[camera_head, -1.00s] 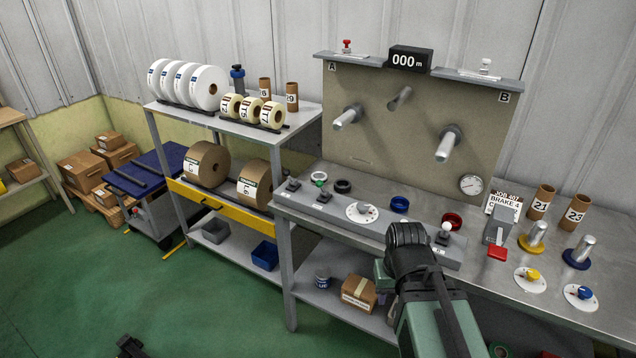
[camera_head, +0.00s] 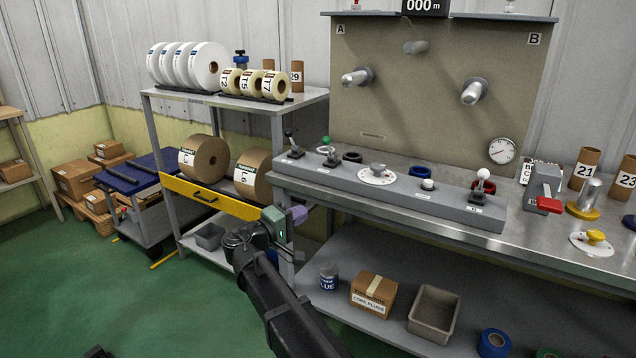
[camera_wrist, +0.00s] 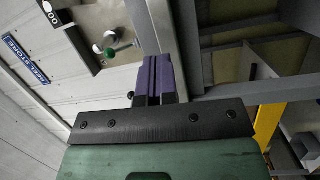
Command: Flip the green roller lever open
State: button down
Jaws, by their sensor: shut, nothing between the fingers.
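The green-knobbed lever (camera_head: 326,142) stands near the left end of the grey control console, just right of a black-knobbed lever (camera_head: 289,135). Its green ball also shows at upper left in the wrist view (camera_wrist: 109,53). My gripper (camera_head: 298,215), with purple fingertips, is below the console's left end, in front of the bench's left edge, apart from the lever. The purple fingers (camera_wrist: 152,78) lie together in the wrist view, shut and empty.
The console (camera_head: 400,200) also carries a white dial (camera_head: 377,175) and a white-knobbed lever (camera_head: 483,178). The bench's front edge and left leg are close to my gripper. A shelf cart (camera_head: 235,210) with a yellow drawer stands at the left. Green floor lies open in front.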

aim_at(324, 143)
jog(key=w+a+r+n+t+h, duration=0.1)
jog(key=a+r+t, duration=0.2)
jog(key=r, duration=0.3)
jog(key=shift+w+a+r+n+t+h+p, duration=0.3)
jog(key=shift+w+r+t+p, duration=0.1)
jog(key=shift+t, duration=0.4)
jog(key=p+x, duration=0.6)
jog(key=x, duration=0.7)
jog(key=shift+w+d+r, duration=0.1)
jog(key=shift+w+d, duration=0.3)
